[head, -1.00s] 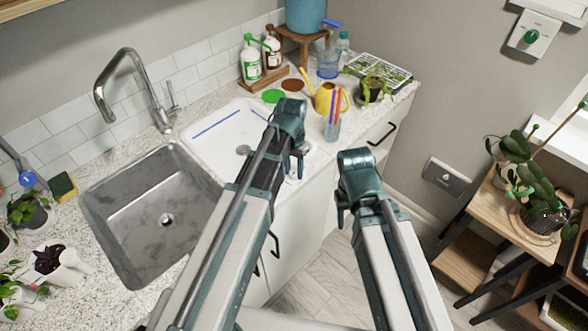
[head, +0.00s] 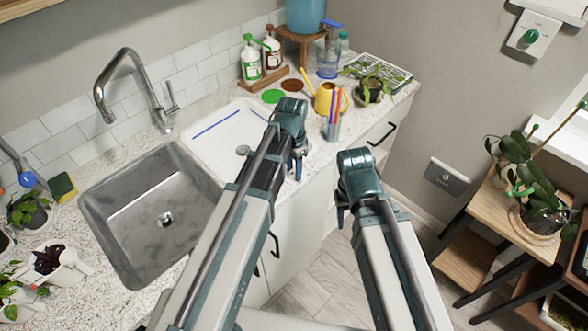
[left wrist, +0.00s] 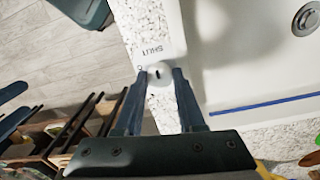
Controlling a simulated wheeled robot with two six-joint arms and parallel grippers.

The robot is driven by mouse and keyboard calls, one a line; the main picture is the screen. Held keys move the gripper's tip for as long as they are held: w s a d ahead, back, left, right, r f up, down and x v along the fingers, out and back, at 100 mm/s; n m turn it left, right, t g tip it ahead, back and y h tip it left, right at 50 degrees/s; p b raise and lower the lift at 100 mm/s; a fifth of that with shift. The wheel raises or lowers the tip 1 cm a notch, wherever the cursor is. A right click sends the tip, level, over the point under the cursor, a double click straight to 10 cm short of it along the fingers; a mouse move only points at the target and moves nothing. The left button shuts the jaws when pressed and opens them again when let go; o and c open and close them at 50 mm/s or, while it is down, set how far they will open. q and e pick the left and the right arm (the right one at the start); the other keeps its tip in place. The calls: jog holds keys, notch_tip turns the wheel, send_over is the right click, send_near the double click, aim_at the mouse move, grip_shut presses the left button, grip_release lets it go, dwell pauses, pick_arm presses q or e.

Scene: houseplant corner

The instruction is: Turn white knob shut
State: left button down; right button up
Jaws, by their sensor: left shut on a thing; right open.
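The white knob (left wrist: 159,75) sits on a pale plate at the counter's edge, seen in the left wrist view. It is round with a dark mark on its face. The printed word SHUT (left wrist: 152,51) is on the plate above it in that view, and a small ring mark is at its upper left. My left gripper (left wrist: 158,82) is shut on the knob, one finger on each side. In the head view my left gripper (head: 296,168) is at the counter's front edge and hides most of the knob. My right gripper (head: 343,214) hangs open and empty in front of the cabinets.
A white draining basin (head: 212,136) with a blue line lies behind my left gripper. The steel sink (head: 150,210) is to its left. A yellow watering can (head: 324,98) and a cup of pens (head: 332,128) stand further right. The floor before the cabinets is clear.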

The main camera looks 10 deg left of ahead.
aim_at(293, 172)
pick_arm(q)
jog(key=c, duration=0.5)
grip_release()
jog(key=shift+r, duration=0.1)
jog(key=r+p, duration=0.6)
jog(key=p, duration=0.1)
jog(key=r+p, duration=0.7)
jog(key=shift+w+a+r, duration=0.15)
jog(key=shift+a+r, duration=0.05)
jog(key=shift+r, duration=0.1)
jog(key=s+d+f+n+b, duration=0.1)
jog(key=s+d+f+b, duration=0.1)
jog(key=s, duration=0.2)
jog(key=s+d+f+n+y+b, duration=0.1)
jog(key=s+d+n+b, duration=0.1)
jog(key=s, duration=0.3)
jog(key=s+d+f+n+b, duration=0.1)
jog(key=s+d+f+b, duration=0.1)
jog(key=s, duration=0.3)
jog(key=shift+s+f+n, duration=0.15)
jog(key=shift+f+n, duration=0.2)
jog(key=shift+n, duration=0.05)
